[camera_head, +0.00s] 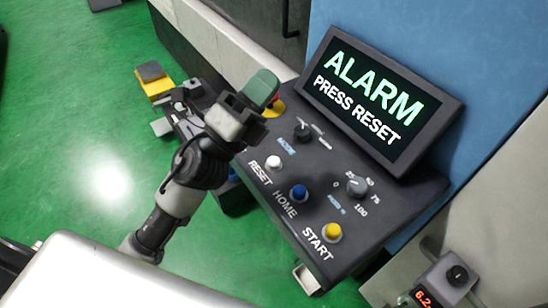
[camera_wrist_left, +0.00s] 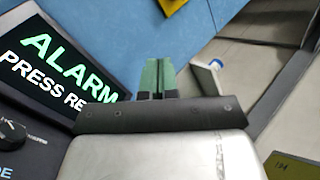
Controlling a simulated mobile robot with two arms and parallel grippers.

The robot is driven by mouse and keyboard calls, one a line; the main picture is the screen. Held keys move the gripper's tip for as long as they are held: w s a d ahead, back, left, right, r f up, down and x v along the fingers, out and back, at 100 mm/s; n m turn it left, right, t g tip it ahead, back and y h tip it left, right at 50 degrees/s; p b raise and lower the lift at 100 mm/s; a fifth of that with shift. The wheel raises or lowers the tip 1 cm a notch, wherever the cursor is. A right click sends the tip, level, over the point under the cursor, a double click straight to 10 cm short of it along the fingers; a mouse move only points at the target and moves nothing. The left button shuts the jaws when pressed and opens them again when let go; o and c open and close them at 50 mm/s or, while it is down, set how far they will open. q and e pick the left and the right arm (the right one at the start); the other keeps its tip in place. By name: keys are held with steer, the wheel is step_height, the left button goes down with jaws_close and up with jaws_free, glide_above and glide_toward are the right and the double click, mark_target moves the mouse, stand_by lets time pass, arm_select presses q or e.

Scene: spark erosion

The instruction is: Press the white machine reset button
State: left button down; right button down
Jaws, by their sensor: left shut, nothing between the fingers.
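The white reset button (camera_head: 273,162) sits on the dark control panel (camera_head: 319,179), above the word RESET. My left gripper (camera_head: 264,88) is shut and empty, with green fingertips. In the head view it is above and a little left of the white button, apart from it, near the panel's far left corner. In the left wrist view the shut green fingers (camera_wrist_left: 157,76) point up past the screen's right edge; the white button is not in that view. The screen (camera_head: 368,98) reads ALARM PRESS RESET; it also shows in the left wrist view (camera_wrist_left: 62,62). My right gripper is out of view.
A blue HOME button (camera_head: 298,192) and a yellow START button (camera_head: 332,232) stand beside the white one. Dials (camera_head: 357,186) sit further right and behind. A red and yellow control (camera_head: 274,107) is partly hidden behind my left gripper. Green floor (camera_head: 80,120) is at left.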

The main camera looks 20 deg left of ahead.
arm_select(q)
steer(key=s+d+r+m+g+h, duration=0.15)
steer(key=d+m+g+h, duration=0.45)
steer(key=m+g, duration=0.6)
steer(key=m+g+y, duration=0.4)
steer(key=m+y, duration=0.8)
steer(key=m, duration=0.4)
glide_above(273, 162)
step_height(273, 162, down, 9)
step_height(273, 162, down, 8)
steer(key=b, duration=0.4)
steer(key=shift+b, duration=0.35)
steer(key=shift+f+b, duration=0.4)
steer(key=shift+b, duration=0.05)
